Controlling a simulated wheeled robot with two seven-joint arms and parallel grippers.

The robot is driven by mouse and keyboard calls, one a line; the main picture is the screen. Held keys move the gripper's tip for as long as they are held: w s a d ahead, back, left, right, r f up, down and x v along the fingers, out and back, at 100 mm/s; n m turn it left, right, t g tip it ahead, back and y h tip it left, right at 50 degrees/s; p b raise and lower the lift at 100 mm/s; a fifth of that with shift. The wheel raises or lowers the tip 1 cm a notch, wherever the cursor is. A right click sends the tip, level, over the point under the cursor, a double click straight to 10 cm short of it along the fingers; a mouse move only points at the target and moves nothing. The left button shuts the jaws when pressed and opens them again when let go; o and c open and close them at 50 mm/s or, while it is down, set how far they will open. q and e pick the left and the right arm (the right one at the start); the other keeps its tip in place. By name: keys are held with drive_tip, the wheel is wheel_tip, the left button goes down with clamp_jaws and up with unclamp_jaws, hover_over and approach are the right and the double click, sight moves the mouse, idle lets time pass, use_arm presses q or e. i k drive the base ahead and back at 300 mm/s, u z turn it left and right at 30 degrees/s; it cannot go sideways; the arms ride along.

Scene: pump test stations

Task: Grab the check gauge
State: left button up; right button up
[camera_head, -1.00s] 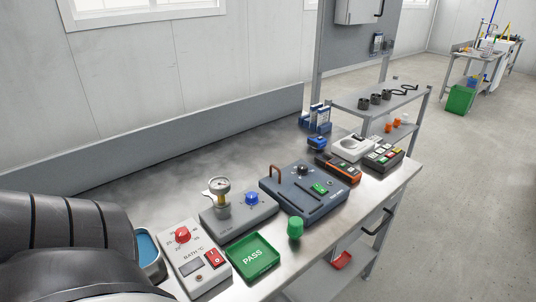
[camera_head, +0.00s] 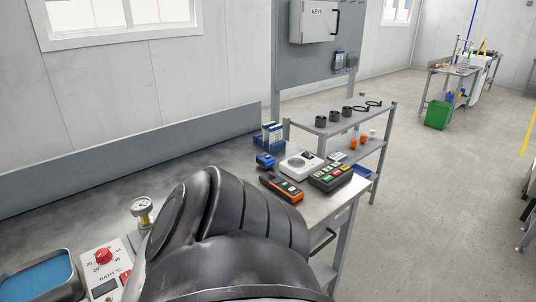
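A small round dial gauge (camera_head: 141,207) with a pale face and brass-coloured rim stands upright at the left of the workbench in the head view. The grey unit below it is mostly hidden behind a black link of my arm. I cannot tell from this view whether this dial is the check gauge. Neither of my grippers shows; only the bulky arm link is in view, covering the middle front of the bench.
A bath control box (camera_head: 101,262) with a red knob and a blue-filled tray (camera_head: 40,279) are at the lower left. An orange-black handheld meter (camera_head: 282,188), a white device (camera_head: 302,165) and a button box (camera_head: 331,177) stand at the bench's right end. A shelf (camera_head: 342,117) stands behind.

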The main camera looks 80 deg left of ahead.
sight(146, 221)
drive_tip(key=i, duration=0.7)
drive_tip(key=u, duration=4)
drive_tip(key=i, duration=0.5)
drive_tip(key=u, duration=0.05)
drive_tip(key=k, duration=0.5)
drive_tip(key=u, duration=2.3)
drive_tip(key=k, duration=1.05)
drive_tip(key=z, duration=0.95)
drive_tip(key=i, duration=0.55)
drive_tip(key=z, duration=0.05)
